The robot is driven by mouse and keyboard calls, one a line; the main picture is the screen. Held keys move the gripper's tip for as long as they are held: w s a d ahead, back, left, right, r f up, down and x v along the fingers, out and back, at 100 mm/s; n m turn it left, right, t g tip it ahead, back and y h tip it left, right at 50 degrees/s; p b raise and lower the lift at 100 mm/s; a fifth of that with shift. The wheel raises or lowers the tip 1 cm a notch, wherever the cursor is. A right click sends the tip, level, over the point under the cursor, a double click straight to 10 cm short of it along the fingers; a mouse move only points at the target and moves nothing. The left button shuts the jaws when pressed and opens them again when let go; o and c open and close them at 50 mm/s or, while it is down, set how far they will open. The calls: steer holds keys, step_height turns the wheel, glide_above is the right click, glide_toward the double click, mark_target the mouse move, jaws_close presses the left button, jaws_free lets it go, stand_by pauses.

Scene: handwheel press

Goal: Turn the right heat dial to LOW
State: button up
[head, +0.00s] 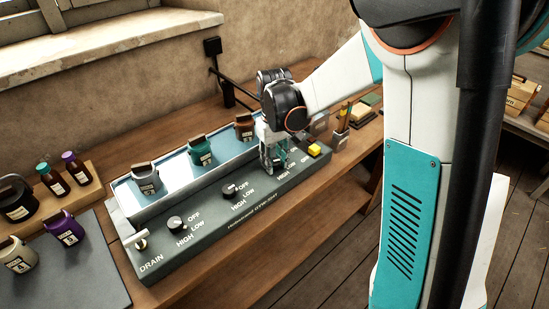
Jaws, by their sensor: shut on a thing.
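A long grey heating bath (215,244) with a row of dials on its sloped front stands on the wooden bench. The left dial (176,224) and the middle dial (229,190) are bare, each with OFF, LOW and HIGH printed beside it. My gripper (273,166) points down at the right end of the panel, with its fingers closed around the right heat dial. The fingers hide that dial, so its pointer direction cannot be read. Its printed labels are partly covered; HIGH shows just below the fingers.
Grey (146,179), teal (201,152) and brown (244,127) jars stand in the bath behind the panel. A yellow button (314,150) is just right of my gripper. A drain lever (140,240) is at the left end. More jars, including a purple one (66,228), stand further left.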

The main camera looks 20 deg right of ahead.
mark_target(274, 162)
steer(key=shift+m+p, duration=0.3)
steer(key=shift+m, duration=1.6)
steer(key=o, duration=1.1)
step_height(274, 162, up, 12)
steer(key=shift+r, duration=0.1)
